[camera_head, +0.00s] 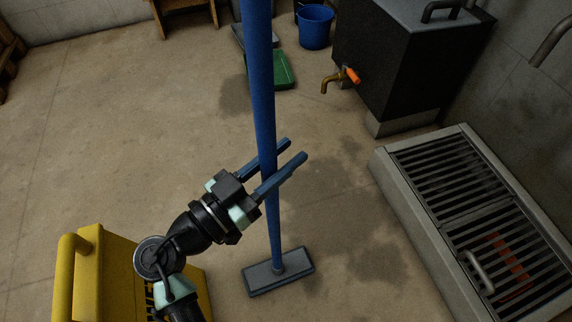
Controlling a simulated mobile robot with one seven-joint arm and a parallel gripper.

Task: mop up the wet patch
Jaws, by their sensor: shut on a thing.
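My gripper (280,163) is shut on the blue pole of a mop (260,90), with a finger on each side. The pole runs from the top edge of the view down to a flat grey mop head (279,273), which appears to rest on the concrete floor. Dark wet-looking patches (375,262) show on the floor to the right of the head. More dark floor (325,205) lies right of the pole, and another dark patch (235,97) is farther back, left of the pole.
A yellow object (100,270) stands at the lower left. A grated grey trough (430,235) lies along the right. A black tank (385,65) with an orange-handled tap, a blue bucket (314,30) and a green tray (283,70) stand at the back. The left floor is clear.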

